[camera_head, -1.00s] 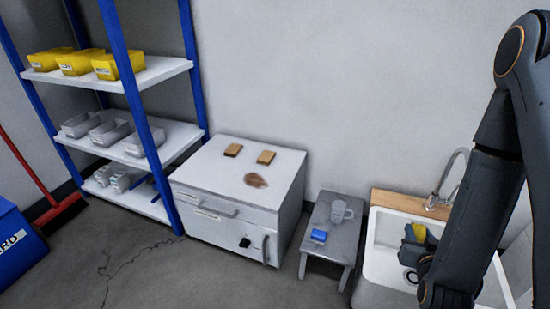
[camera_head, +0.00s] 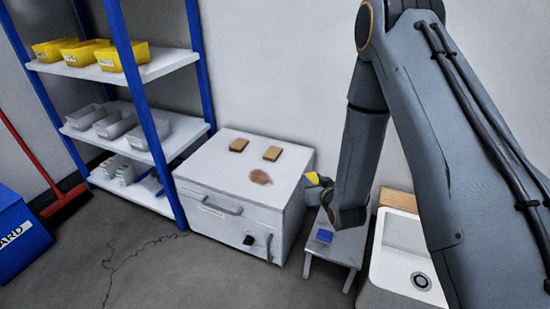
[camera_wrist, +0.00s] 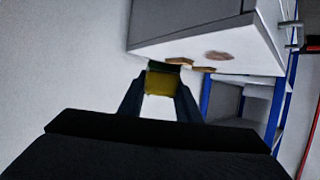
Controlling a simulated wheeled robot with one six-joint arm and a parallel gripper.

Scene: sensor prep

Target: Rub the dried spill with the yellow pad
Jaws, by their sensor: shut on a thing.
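The dried spill (camera_head: 260,177) is a brown stain on the right part of the white cabinet's top (camera_head: 222,172). It also shows in the wrist view (camera_wrist: 218,55). The yellow pad (camera_head: 312,179) is held by my gripper (camera_head: 318,187), just right of the cabinet and apart from the spill. In the wrist view the pad (camera_wrist: 160,82) sits between my two fingers (camera_wrist: 160,92), which are shut on it. My arm partly hides the gripper in the head view.
Two tan blocks (camera_head: 255,149) lie at the back of the cabinet top. A small grey stool (camera_head: 344,247) with a blue item (camera_head: 324,236) stands right of the cabinet, beside a white sink (camera_head: 402,238). A blue-framed shelf (camera_head: 160,160) stands at the left.

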